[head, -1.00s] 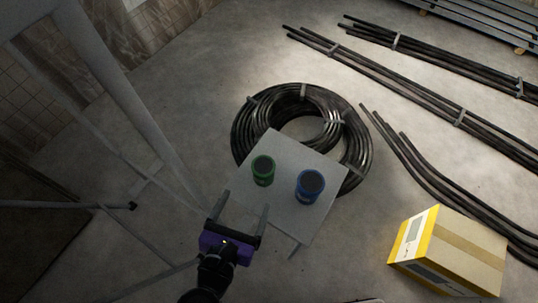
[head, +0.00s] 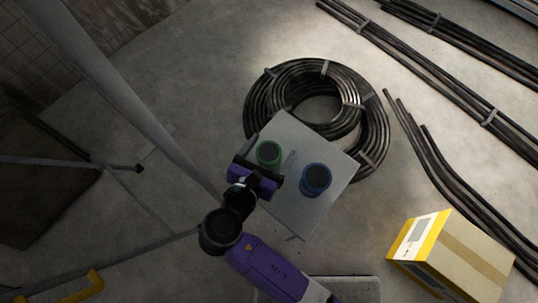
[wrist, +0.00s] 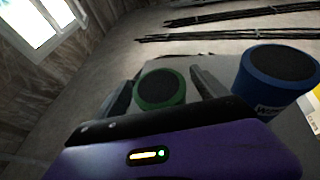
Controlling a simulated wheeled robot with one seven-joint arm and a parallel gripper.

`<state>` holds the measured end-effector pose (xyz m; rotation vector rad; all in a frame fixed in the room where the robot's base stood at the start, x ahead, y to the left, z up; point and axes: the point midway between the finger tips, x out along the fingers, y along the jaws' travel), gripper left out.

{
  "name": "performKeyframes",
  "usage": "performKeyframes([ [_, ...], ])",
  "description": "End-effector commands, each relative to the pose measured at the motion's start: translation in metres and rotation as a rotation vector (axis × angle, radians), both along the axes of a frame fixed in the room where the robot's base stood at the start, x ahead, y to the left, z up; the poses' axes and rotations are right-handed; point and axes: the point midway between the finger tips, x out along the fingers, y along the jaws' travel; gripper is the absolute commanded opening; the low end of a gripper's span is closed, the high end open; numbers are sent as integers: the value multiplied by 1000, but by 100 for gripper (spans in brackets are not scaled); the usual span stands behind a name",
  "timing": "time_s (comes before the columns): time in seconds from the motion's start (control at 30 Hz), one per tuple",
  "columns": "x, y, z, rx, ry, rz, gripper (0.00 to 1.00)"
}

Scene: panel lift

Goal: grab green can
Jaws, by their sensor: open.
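The green can (head: 268,153) stands upright on a small grey table (head: 297,135), near its left edge. In the wrist view the green can (wrist: 160,88) sits between the two fingers of my gripper (wrist: 163,88). My gripper (head: 268,158) is open, with one finger on each side of the can. I cannot tell whether either finger touches it. The purple gripper body hides the can's lower part. The blue can (head: 315,180) stands upright on the same table, to the right. It also shows in the wrist view (wrist: 277,75), just right of the right finger.
A coil of black cable (head: 259,92) lies on the floor behind the table. A yellow and brown box (head: 455,262) is at the lower right. Black pipes (head: 440,90) lie along the right. A grey post (head: 110,90) stands at the left.

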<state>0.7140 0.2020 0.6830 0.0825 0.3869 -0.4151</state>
Motion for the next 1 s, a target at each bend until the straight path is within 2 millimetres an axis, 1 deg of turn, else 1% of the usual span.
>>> performKeyframes([
  [0.1,8,-4,-4,0,0,0,83],
  [0.37,10,-5,-4,0,0,1,83],
  [0.4,10,-4,-4,0,0,1,75],
  [0.47,10,-4,-4,0,0,1,63],
  [0.5,10,-4,-4,0,0,1,55],
  [0.57,10,-4,-4,0,0,1,44],
  [0.6,10,-4,-4,0,0,1,36],
  [0.73,10,-4,-4,0,0,1,10],
  [0.77,10,-4,-4,0,-1,1,7],
  [1.0,10,-4,-3,1,-1,1,7],
])
